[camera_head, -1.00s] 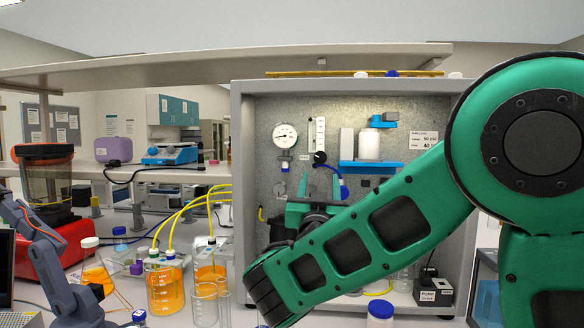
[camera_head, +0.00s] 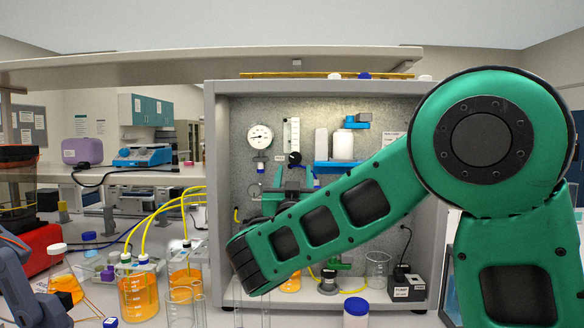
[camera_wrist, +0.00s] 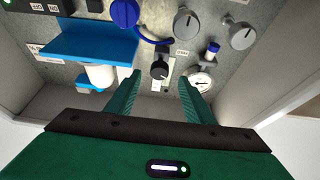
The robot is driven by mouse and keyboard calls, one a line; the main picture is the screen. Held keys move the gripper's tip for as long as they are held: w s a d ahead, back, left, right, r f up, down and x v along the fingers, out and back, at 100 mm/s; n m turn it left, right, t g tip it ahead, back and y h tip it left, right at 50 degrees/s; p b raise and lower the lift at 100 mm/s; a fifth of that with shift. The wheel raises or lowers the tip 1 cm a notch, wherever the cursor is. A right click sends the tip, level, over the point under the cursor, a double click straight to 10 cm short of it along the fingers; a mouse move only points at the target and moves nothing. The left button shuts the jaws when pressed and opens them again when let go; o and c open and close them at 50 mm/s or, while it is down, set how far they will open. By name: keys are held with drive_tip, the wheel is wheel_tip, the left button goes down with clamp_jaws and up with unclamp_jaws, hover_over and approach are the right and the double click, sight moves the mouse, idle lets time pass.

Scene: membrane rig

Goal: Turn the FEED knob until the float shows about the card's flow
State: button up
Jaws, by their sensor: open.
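The flow tube (camera_head: 291,133) stands upright on the panel in the head view; its float is too small to read. A black knob (camera_head: 295,158) sits at its foot, and also shows in the wrist view (camera_wrist: 159,69). The card (camera_head: 392,143) is partly hidden behind my arm. My gripper (camera_wrist: 160,80) is open and empty, its fingers on either side of the black knob in the wrist picture; contact cannot be told. In the head view its body is partly hidden by my forearm.
A pressure gauge (camera_head: 260,136) is left of the tube. Two grey knobs (camera_wrist: 187,24) (camera_wrist: 243,36) and a blue knob (camera_wrist: 124,13) are close by. A blue shelf (camera_wrist: 90,40) juts from the panel. Beakers and an orange bottle (camera_head: 139,294) stand at the front left.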

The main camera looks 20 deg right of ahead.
sight(295, 161)
drive_tip(key=x, duration=0.6)
drive_tip(key=shift+w+d+r, duration=0.1)
drive_tip(key=shift+w, duration=0.1)
drive_tip(key=c, duration=1)
